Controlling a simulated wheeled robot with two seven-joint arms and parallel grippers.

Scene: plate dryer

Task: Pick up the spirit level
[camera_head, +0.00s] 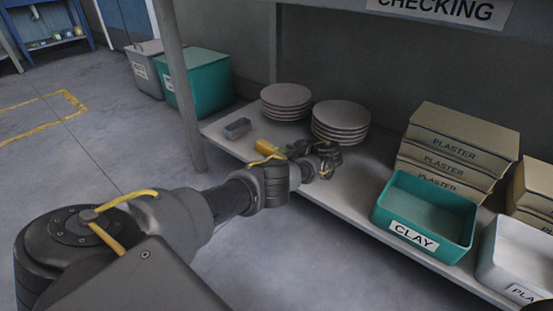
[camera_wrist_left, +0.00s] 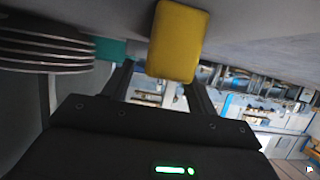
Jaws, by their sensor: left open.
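In the left wrist view the spirit level (camera_wrist_left: 178,42) shows as a yellow block with rounded corners, at the top of the picture. My left gripper (camera_wrist_left: 160,82) is open, with the near end of the yellow block between its two dark fingers, closer to the right finger. I cannot tell whether a finger touches it. My right gripper is not in view.
Two stacks of grey plates (camera_head: 286,97) (camera_head: 341,116) stand behind my gripper. A small grey tray (camera_head: 237,128) sits to the left. A teal CLAY bin (camera_head: 424,215) and PLASTER boxes (camera_head: 458,140) stand to the right. The shelf (camera_head: 350,195) has bare room near its front edge. An upper shelf hangs above.

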